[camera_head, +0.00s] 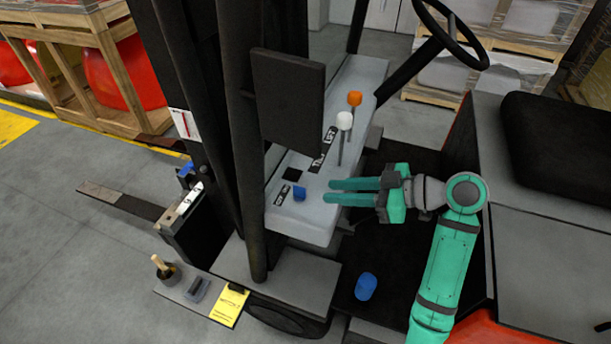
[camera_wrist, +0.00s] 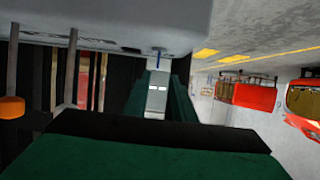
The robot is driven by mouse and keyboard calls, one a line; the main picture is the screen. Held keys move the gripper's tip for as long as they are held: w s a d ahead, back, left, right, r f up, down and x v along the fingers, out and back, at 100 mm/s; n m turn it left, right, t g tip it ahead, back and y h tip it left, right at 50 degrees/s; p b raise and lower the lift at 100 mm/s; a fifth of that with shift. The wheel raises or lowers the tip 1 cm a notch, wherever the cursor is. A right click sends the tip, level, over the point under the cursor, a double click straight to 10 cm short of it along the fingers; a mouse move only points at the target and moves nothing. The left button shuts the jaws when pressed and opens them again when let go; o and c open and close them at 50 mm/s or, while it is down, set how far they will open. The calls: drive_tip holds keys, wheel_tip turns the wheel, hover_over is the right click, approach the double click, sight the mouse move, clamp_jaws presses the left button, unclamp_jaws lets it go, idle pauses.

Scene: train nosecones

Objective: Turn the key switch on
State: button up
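The key switch is a small blue knob (camera_head: 299,193) near the front corner of the light grey dash panel (camera_head: 300,222). In the wrist view a thin blue piece (camera_wrist: 158,60), which looks like the same knob, shows at the panel's edge, roughly in line with the gap between my fingers. My gripper (camera_head: 327,191) points left at the knob, with its two green fingers apart and nothing between them. The fingertips are a short way right of the knob and do not appear to touch it. In the wrist view the gripper (camera_wrist: 158,85) shows a clear gap.
A white-knobbed lever (camera_head: 345,121) and an orange-knobbed lever (camera_head: 355,99) stand farther back on the panel. A dark screen (camera_head: 287,98) and mast posts rise at the left. The steering wheel (camera_head: 450,35) is above. A blue cylinder (camera_head: 366,286) is on the floor.

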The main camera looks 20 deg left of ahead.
sight(299, 197)
drive_tip(key=shift+w+a+f, duration=0.15)
drive_tip(key=shift+w+a, duration=0.15)
drive_tip(key=shift+a, duration=0.1)
drive_tip(key=x, duration=1)
clamp_jaws()
